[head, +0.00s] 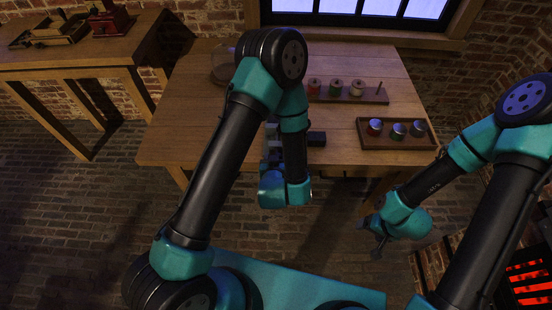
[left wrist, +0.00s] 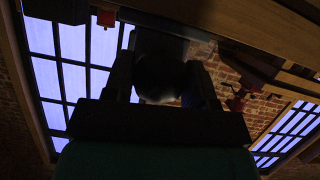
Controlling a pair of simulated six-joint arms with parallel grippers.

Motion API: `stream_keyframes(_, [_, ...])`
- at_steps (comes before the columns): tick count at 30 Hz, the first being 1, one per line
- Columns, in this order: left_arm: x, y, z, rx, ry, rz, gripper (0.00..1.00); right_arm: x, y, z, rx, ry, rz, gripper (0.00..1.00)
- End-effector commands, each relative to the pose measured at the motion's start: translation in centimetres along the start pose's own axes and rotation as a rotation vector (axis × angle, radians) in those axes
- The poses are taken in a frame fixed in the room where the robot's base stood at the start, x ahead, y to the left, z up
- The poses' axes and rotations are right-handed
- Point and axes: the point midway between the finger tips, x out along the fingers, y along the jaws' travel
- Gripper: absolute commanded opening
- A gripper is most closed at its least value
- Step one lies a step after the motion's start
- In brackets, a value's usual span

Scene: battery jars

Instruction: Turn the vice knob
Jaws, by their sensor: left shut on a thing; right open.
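The vice (head: 272,135) is a dark blue-grey shape at the front edge of the wooden table, mostly hidden behind my left arm in the head view. In the left wrist view a dark rounded knob (left wrist: 160,75) sits between the two fingers of my left gripper (left wrist: 163,88), which is shut on it. The picture there is very dark, so the knob's turn angle cannot be told. My right gripper (head: 369,240) is open and empty, low in front of the table's right side.
A tray (head: 365,139) with several coloured round pieces lies at the table's right. A rack (head: 374,95) with several spools stands behind it. A dark block (head: 316,138) lies beside the vice. A glass dome (head: 222,65) stands at the back left. The table's left part is clear.

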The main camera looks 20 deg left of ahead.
Motion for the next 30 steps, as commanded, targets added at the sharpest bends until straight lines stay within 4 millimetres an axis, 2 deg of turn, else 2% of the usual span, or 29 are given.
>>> stream_keyframes(18, [-0.01, 0.07, 0.10, 0.389, -0.002, -0.161, 0.28, 0.00, 0.00, 0.00, 0.000, 0.000, 0.000, 0.77])
stream_keyframes(30, [-0.03, 0.08, 0.06, 0.505, -0.001, -0.209, 0.28, 0.00, 0.00, 0.00, 0.000, 0.000, 0.000, 0.77])
